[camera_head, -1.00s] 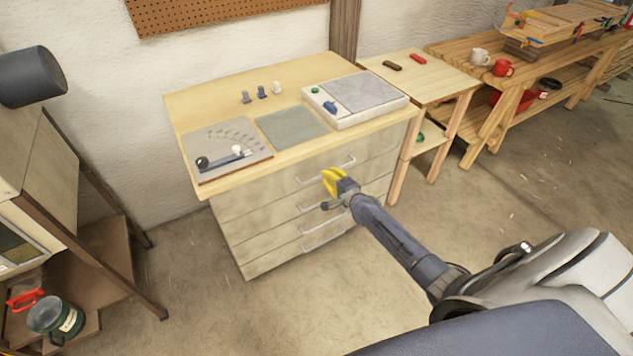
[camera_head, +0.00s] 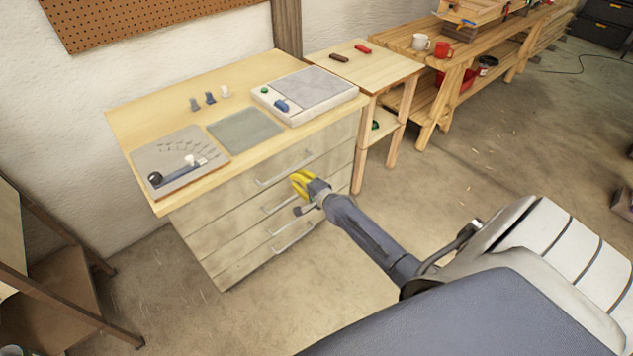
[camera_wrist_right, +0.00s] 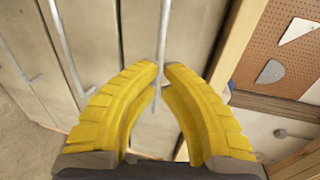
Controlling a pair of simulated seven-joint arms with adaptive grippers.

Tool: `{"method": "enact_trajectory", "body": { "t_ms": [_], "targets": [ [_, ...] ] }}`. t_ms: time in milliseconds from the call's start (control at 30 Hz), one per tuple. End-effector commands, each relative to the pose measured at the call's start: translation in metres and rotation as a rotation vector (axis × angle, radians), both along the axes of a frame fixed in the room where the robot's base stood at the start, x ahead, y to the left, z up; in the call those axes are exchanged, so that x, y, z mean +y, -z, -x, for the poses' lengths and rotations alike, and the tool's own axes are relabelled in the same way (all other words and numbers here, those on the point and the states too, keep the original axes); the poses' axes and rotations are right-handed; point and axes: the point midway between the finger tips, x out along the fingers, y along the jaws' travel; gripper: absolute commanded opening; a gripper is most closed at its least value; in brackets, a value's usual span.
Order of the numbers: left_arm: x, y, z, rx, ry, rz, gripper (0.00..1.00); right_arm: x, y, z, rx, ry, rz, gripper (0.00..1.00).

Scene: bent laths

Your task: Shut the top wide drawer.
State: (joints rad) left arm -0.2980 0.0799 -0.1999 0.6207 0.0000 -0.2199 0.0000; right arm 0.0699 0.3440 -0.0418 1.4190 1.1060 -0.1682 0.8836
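The top wide drawer (camera_head: 246,172) is the uppermost front of the pale cabinet, just under its wooden top. Its bar handle (camera_head: 285,168) also shows in the right wrist view (camera_wrist_right: 164,30), in line with the gap at the fingertips. I cannot tell how far the drawer stands out. My right gripper (camera_head: 298,182), with yellow curved fingers, is in front of the cabinet, close to that handle. In the right wrist view its fingertips (camera_wrist_right: 161,66) are drawn nearly together; whether they touch the handle is unclear. My left gripper is not in view.
Lower drawers have similar bar handles (camera_head: 294,235). On the cabinet top are a grey plate (camera_head: 165,171), a green mat (camera_head: 244,130), a white box (camera_head: 303,101) and small pegs. A side table (camera_head: 393,62) stands to the right. The floor in front is mostly clear.

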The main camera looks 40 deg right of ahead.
Motion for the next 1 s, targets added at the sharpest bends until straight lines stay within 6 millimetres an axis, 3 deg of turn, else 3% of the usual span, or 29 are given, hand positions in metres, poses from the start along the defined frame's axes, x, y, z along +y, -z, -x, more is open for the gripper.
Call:
{"method": "enact_trajectory", "body": {
  "t_ms": [200,500,833,1000],
  "targets": [
    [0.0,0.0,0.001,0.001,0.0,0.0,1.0,-0.004,-0.007,0.039,0.001,0.002,0.001,0.0],
    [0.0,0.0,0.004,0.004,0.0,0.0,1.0,-0.007,-0.015,0.076,0.001,0.002,0.002,0.0],
    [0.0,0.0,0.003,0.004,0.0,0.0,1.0,-0.009,-0.018,0.089,-0.001,0.0,0.012,0.0],
    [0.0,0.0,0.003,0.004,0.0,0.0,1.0,-0.011,-0.015,0.089,-0.004,-0.019,0.144,0.0]
  ]
}}
